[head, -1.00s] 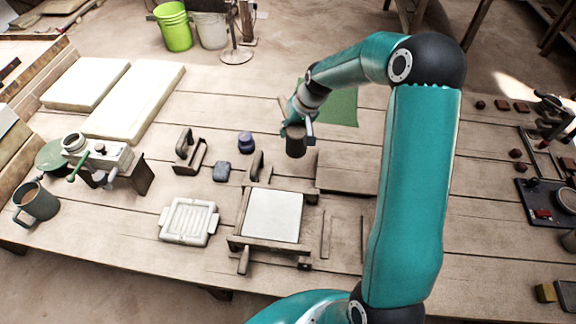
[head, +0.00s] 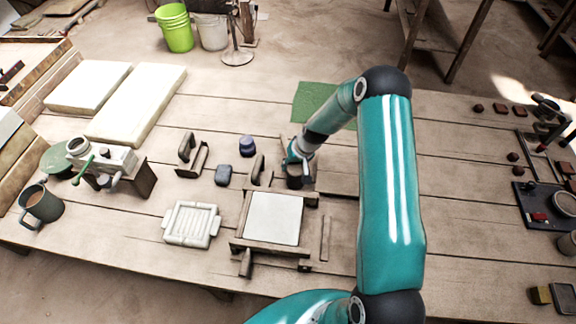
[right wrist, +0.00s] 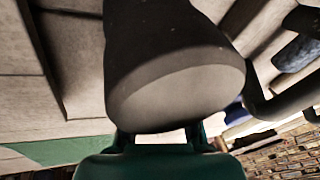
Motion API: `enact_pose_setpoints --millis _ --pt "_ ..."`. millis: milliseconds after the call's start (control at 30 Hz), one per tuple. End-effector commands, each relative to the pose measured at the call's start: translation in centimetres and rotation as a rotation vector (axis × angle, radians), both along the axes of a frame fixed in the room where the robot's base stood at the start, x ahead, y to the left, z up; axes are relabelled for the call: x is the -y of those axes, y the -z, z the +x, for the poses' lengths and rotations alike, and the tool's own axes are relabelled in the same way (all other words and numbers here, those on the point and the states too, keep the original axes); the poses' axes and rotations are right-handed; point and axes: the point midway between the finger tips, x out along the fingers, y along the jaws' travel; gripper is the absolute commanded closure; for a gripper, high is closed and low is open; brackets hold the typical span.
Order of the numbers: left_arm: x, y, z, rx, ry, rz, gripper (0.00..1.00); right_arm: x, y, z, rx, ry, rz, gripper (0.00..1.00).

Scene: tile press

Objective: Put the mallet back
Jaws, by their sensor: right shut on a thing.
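The mallet (head: 295,176) is a dark, rounded block held by my right gripper (head: 298,157). It is over the back right corner of the tile press (head: 237,243), which has a pale square slab (head: 273,218) in its frame. In the right wrist view the mallet's thick cylindrical head (right wrist: 175,75) fills the middle, just beyond the gripper (right wrist: 160,138). I cannot tell whether the mallet touches the press or table. Its handle is mostly hidden by the gripper. My left gripper is out of view.
A green mat (head: 318,102) lies bare behind my right arm. Left of the press are a white mould (head: 190,223), a wooden-handled tool (head: 190,160) and a dark blue jar (head: 247,146). A mug (head: 40,205) stands far left. A dark tray (head: 540,205) is far right.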

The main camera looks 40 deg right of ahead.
Motion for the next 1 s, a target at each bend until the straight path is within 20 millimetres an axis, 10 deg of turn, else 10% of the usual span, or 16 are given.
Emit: enact_pose_setpoints --millis 233,267,400,1000 --pt "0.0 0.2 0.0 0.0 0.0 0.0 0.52 0.0 0.1 0.1 0.002 0.0 -0.001 1.0" --pt "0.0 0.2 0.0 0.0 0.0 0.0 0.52 0.0 0.2 0.0 0.0 -0.001 0.0 0.76" --pt "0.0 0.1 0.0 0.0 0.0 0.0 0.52 0.0 0.1 0.0 0.0 -0.001 0.0 0.53" --pt "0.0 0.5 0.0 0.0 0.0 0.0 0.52 0.2 -2.3 -0.7 0.003 -0.001 -0.002 0.53"
